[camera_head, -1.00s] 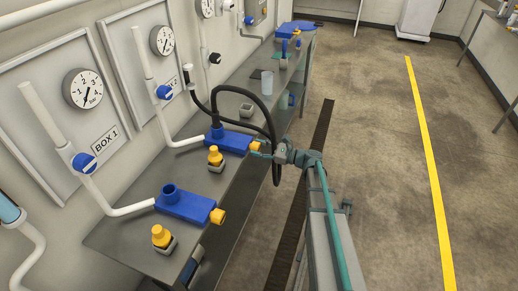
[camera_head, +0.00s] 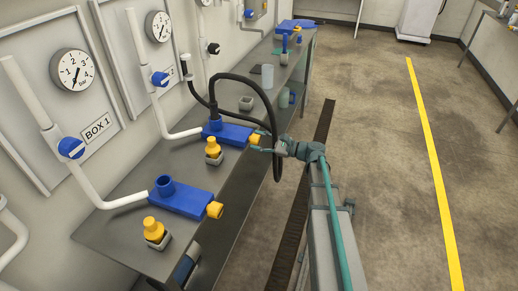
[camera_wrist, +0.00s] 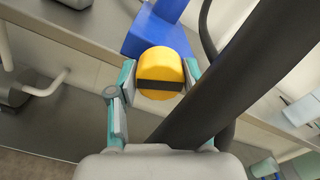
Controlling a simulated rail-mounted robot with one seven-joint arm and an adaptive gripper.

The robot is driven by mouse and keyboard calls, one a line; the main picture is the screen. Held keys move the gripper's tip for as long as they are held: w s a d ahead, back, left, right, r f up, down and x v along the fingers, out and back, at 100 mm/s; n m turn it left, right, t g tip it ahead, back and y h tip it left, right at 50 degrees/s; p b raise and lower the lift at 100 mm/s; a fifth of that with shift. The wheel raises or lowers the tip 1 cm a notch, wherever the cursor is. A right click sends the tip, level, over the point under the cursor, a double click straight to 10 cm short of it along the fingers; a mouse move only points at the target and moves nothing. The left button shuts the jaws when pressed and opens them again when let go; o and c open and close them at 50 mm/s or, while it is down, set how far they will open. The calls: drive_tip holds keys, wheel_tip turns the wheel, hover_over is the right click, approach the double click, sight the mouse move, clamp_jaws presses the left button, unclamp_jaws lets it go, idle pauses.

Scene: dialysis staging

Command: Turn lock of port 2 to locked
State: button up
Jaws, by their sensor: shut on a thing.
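The second blue port block (camera_head: 235,134) lies on the bench with a black hose (camera_head: 262,98) in its top socket. A yellow round lock knob (camera_head: 255,140) sticks out of its front end. My gripper (camera_head: 264,146) is at this knob. In the wrist view the yellow knob (camera_wrist: 160,60) sits between the fingers of my gripper (camera_wrist: 160,76), which are shut on its sides. A black bar on the knob's face lies nearly level across the picture. The hose (camera_wrist: 245,70) passes close to the right finger and hides part of it.
A nearer blue block (camera_head: 190,200) with its own yellow knob (camera_head: 215,210) is on the bench (camera_head: 120,235). Yellow caps in small holders (camera_head: 213,148) (camera_head: 153,230) stand nearby. The hose loop hangs over the bench edge beside my gripper. The floor at right is clear.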

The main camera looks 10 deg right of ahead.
drive_tip(key=n+b, duration=0.4)
drive_tip(key=b, duration=0.1)
drive_tip(key=shift+f, duration=0.4)
drive_tip(key=n+b, duration=0.3)
drive_tip(key=b, duration=0.2)
drive_tip(key=n+b, duration=0.4)
drive_tip(key=b, duration=0.1)
drive_tip(key=shift+r+n, duration=0.1)
drive_tip(key=shift+n, duration=0.2)
drive_tip(key=shift+r+n+b, duration=0.1)
drive_tip(key=shift+n+b, duration=0.8)
drive_tip(key=shift+b, duration=0.15)
drive_tip(key=shift+r, duration=0.1)
drive_tip(key=o, duration=1.2)
drive_tip(key=shift+c, duration=0.2)
